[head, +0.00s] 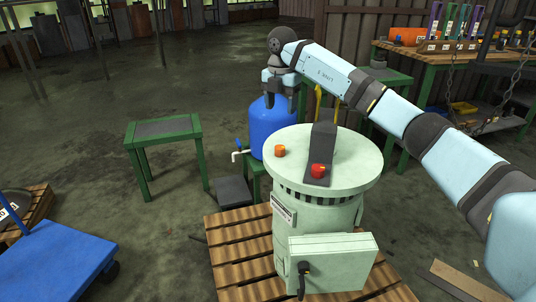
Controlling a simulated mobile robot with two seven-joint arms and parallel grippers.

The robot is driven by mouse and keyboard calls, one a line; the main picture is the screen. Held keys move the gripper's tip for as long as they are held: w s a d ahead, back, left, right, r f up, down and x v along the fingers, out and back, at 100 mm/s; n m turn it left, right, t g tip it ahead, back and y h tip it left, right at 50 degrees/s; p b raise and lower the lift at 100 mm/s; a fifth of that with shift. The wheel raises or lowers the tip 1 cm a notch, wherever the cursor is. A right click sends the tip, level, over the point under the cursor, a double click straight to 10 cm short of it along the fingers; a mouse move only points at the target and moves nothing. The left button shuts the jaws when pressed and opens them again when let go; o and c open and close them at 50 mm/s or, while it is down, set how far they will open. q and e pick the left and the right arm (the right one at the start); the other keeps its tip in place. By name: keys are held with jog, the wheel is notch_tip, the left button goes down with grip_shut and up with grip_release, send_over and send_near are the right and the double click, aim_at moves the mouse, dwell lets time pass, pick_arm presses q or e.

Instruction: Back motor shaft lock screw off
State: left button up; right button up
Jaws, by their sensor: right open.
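The pale green disperser housing (300,235) stands upright on a wooden pallet (240,255). A dark upright block (322,140) sits on its round lid (355,165). A red knob (318,171) is at the block's near foot, and an orange knob (280,151) is on the lid's left side. I cannot tell which part is the back motor shaft lock screw; the block hides some of the lid behind it. My right gripper (280,98) is open, points down and appears in front of or over the blue barrel, beyond the lid. My left gripper is out of view.
A blue barrel (268,128) with a tap stands behind the disperser. A green-legged table (163,129) is to the left, and a blue cart (55,258) is at the lower left. A workbench (455,55) with tools is at the back right.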

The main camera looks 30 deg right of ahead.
aim_at(280, 146)
notch_tip(280, 146, down, 4)
jog(key=shift+s+d+f+b, duration=0.15)
jog(key=shift+f+b, duration=0.1)
jog(key=shift+b, duration=0.65)
notch_tip(280, 146, down, 8)
jog(key=b, duration=0.3)
jog(key=shift+r, duration=0.15)
jog(key=shift+f+b, duration=0.35)
jog(key=shift+f, duration=0.3)
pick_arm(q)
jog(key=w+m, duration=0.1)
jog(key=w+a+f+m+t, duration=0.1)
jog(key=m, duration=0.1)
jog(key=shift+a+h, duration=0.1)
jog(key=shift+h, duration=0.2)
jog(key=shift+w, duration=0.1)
pick_arm(e)
jog(key=c, duration=0.9)
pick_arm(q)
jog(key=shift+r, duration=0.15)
